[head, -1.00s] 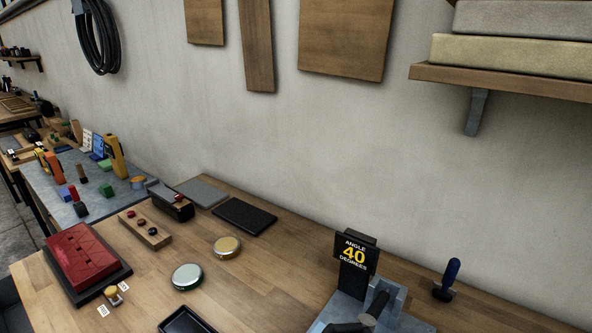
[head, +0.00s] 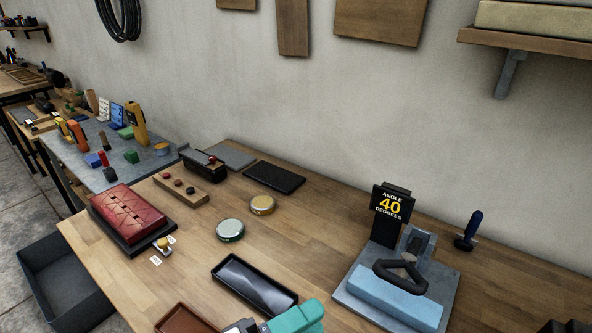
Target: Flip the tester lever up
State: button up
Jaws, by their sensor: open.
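No part here is clearly marked as the tester lever. A small brass-coloured knob or lever (head: 163,245) sits between two white labels in front of the red block, and I cannot tell its position. A black box (head: 205,165) with a small red part on top stands at the table's back left. On the grey plate (head: 345,299) at the right, a black sign reads "ANGLE 40 DEGREES" (head: 389,205) behind a black looped handle (head: 402,276) and a pale blue block (head: 395,298). I can make out no gripper fingers.
A teal part (head: 296,317), cut off by the bottom edge, stands near a black tray (head: 254,284) and a brown tray (head: 186,320). A red block (head: 128,212), two round tins (head: 230,230) and a blue-handled tool (head: 469,230) are on the wooden table.

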aim_at(399, 277)
jog(key=k+j, duration=0.15)
jog(key=j, duration=0.2)
jog(key=k+j, duration=0.15)
jog(key=j, duration=0.2)
jog(key=k+j, duration=0.15)
jog(key=j, duration=0.2)
jog(key=k+j, duration=0.15)
jog(key=j, duration=0.25)
